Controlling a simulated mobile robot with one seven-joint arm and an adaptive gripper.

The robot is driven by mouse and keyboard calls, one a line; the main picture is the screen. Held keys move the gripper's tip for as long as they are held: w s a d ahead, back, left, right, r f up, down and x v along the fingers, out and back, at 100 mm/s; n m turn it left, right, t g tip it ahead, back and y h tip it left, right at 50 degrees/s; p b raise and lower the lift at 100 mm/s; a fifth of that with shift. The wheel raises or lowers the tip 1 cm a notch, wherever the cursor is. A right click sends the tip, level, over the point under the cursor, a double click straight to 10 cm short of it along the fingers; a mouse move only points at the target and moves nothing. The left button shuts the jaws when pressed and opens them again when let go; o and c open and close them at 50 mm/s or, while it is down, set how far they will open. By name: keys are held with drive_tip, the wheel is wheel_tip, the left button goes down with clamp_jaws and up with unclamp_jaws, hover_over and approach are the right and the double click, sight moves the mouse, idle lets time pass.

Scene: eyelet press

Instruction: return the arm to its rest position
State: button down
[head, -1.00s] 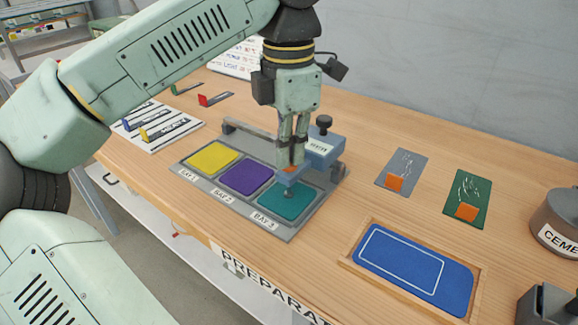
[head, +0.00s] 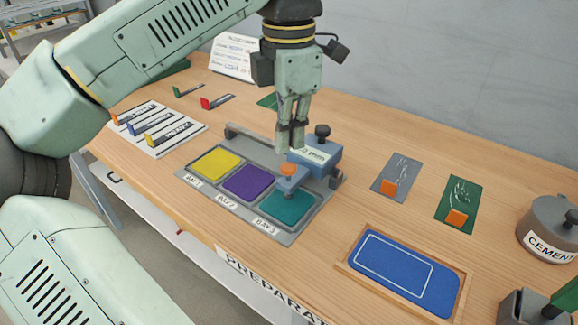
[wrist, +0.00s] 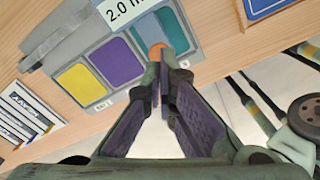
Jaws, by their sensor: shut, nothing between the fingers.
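My gripper (head: 291,135) is shut and empty, pointing down just above the blue press (head: 320,155) with its black knob and orange button (head: 288,169). In the wrist view, my gripper (wrist: 160,92) has its fingertips together, partly covering the orange button (wrist: 158,48). The press stands at the right end of a grey tray (head: 284,238) with a yellow pad (head: 214,162), a purple pad (head: 247,183) and a teal pad (head: 288,206). The press head reaches over the teal pad. My arm stretches across the upper left of the head view.
A blue mat in a wooden frame (head: 348,266) lies at the front right. A grey card (head: 398,170) and a green card (head: 463,190) with orange clips lie behind it. A cement pot (head: 550,222) stands at the right edge. A white rack (head: 180,138) lies at left.

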drive_tip(key=shift+r+p, duration=0.55)
drive_tip(key=shift+r, duration=0.4)
drive_tip(key=shift+f, duration=0.1)
